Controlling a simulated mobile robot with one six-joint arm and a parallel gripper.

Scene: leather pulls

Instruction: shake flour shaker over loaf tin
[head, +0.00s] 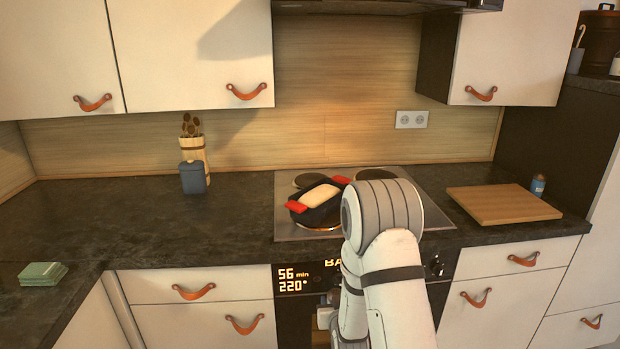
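The loaf tin (309,218) is black with red grips at its ends and stands on the cooktop, with a pale loaf or dough in it. A small blue jar with a brownish top (538,185) stands upright at the back right, beside the wooden board; it may be the flour shaker, but its top is too small to make out. My arm rises in front of the oven and hides part of the cooktop right of the tin. My gripper's fingers do not show, so I cannot see whether they hold anything.
A wooden board (502,204) lies on the right counter. A blue-grey canister (194,178) and a holder with wooden spoons (193,148) stand at the back left. Green folded cloths or sponges (43,274) lie far left. The cooktop (290,228) lies between; the left counter is mostly clear.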

